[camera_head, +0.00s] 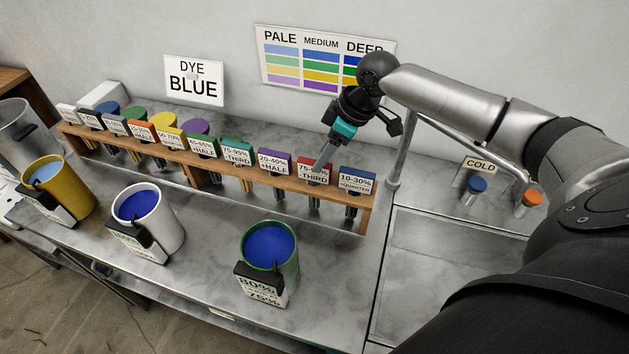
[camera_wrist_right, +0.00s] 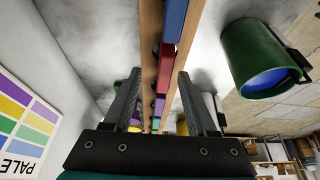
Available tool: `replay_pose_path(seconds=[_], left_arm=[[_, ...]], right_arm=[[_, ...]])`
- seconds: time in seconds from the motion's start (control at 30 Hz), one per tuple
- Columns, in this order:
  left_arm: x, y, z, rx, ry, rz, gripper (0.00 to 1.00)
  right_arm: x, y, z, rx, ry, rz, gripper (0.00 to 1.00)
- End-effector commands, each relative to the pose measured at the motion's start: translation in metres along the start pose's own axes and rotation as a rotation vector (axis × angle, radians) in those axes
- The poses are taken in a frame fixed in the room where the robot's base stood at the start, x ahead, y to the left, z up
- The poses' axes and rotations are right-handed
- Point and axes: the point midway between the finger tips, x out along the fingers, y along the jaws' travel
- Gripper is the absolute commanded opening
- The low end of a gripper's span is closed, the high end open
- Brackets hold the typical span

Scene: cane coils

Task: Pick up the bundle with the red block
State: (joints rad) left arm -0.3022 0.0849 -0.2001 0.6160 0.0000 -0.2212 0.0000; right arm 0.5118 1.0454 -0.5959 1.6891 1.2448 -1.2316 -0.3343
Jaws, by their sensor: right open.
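The bundle with the red block (camera_head: 313,170) hangs in the wooden rack, second from its right end; its block carries a white label and its strands hang below. In the right wrist view the red block (camera_wrist_right: 174,24) sits between two wooden rails, beyond my fingertips. My right gripper (camera_head: 322,157) is open and points down at the rack just above the red block. Its parted fingers also show in the right wrist view (camera_wrist_right: 159,75), with nothing gripped between them. One finger is hard to make out in the head view. My left gripper is not in view.
A blue-block bundle (camera_head: 357,181) hangs to the right and a purple-block one (camera_head: 273,162) to the left, both close. A green pot (camera_head: 292,262), white pot (camera_head: 174,233) and yellow pot (camera_head: 83,193) stand in front. A tap pipe (camera_head: 404,150) rises beside the sink.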

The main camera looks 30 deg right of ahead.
Motion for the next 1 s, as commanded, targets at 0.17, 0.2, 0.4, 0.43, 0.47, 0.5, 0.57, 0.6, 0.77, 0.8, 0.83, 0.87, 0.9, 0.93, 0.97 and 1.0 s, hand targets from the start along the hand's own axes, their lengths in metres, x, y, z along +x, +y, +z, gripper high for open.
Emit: replay_pose_path(seconds=[0.17,0.2,0.4,0.43,0.47,0.5,0.57,0.6,0.77,0.8,0.83,0.87,0.9,0.93,0.97,1.0], left_arm=[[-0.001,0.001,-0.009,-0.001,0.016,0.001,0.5],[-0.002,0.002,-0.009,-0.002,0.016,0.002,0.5],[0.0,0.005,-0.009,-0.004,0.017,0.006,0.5],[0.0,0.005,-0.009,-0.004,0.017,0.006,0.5],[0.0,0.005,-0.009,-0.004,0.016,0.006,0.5],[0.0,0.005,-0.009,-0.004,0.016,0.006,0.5],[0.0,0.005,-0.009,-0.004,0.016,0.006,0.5],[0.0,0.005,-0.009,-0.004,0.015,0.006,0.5],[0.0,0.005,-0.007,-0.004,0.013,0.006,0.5],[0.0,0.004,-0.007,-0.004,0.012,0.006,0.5],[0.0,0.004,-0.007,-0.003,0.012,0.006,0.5],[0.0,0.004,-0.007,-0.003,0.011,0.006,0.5],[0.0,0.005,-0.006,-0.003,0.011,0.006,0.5],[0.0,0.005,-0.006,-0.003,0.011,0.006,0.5],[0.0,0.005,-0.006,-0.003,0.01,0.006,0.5],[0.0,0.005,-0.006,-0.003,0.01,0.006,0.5]], right_arm=[[0.024,-0.007,-0.001,0.0,-0.001,-0.004,0.57],[0.03,-0.009,-0.002,0.0,0.0,-0.003,0.57],[0.049,-0.007,-0.001,0.0,0.0,0.001,0.57],[0.05,-0.007,-0.001,-0.001,0.0,0.001,0.57],[0.05,-0.007,-0.001,-0.001,0.0,0.001,0.57],[0.05,-0.007,-0.001,-0.001,0.0,0.001,0.57],[0.05,-0.007,-0.001,-0.001,0.0,0.001,0.57],[0.05,-0.007,-0.001,-0.001,0.0,0.001,0.57],[0.05,-0.007,-0.001,-0.001,-0.001,0.001,0.43],[0.05,-0.007,-0.001,-0.001,-0.001,0.001,0.38],[0.05,-0.007,-0.001,-0.001,-0.001,0.001,0.35],[0.05,-0.007,-0.001,-0.001,-0.001,0.001,0.32],[0.05,-0.007,-0.001,-0.001,-0.001,0.001,0.27],[0.05,-0.007,-0.001,-0.001,-0.001,0.001,0.24],[0.05,-0.007,-0.001,-0.001,-0.001,0.001,0.2],[0.05,-0.007,-0.001,-0.001,-0.001,0.001,0.16]])
